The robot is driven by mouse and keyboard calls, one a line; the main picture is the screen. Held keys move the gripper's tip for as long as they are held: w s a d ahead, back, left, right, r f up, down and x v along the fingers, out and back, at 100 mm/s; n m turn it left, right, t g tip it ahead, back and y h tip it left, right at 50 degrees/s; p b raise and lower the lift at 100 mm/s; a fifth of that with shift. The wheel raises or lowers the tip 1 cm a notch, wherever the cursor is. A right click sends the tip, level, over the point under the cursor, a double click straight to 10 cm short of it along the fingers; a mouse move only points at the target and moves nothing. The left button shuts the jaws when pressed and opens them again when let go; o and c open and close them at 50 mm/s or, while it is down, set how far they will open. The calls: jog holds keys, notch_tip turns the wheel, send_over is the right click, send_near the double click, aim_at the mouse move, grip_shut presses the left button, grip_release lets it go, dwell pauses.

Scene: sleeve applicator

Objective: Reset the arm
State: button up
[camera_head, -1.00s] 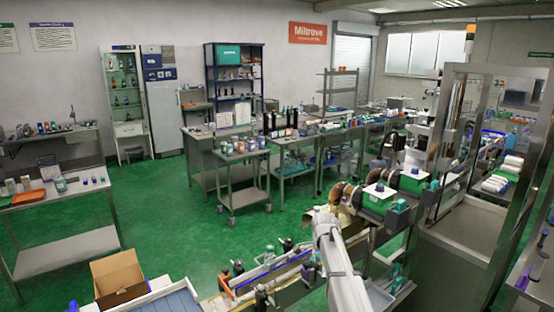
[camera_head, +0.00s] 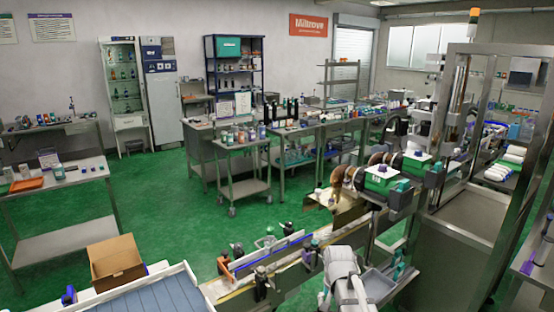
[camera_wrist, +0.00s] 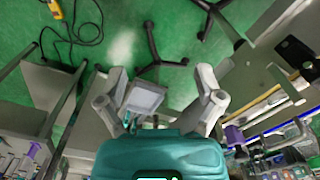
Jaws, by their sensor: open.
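My white arm (camera_head: 342,262) shows at the bottom of the head view, just right of the conveyor. It is folded low and partly cut off by the lower picture edge. My gripper (camera_wrist: 160,85) shows in the wrist view with its two grey fingers spread wide apart. It is open and nothing is held between the fingers. Green floor and a pale square piece lie beyond the gap. I cannot make out the gripper in the head view.
A conveyor with a blue rail (camera_head: 270,254) runs left of my arm. An open cardboard box (camera_head: 115,262) stands at lower left. The sleeve machine's metal frame (camera_head: 455,130) rises at right. A wheeled cart (camera_head: 241,168) stands mid-room, with clear green floor (camera_head: 160,205) left of it.

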jog(key=s+f+n+b, duration=0.2)
jog(key=s+n, duration=0.3)
jog(key=s, duration=0.4)
jog(key=shift+f, duration=0.5)
dwell(1.4)
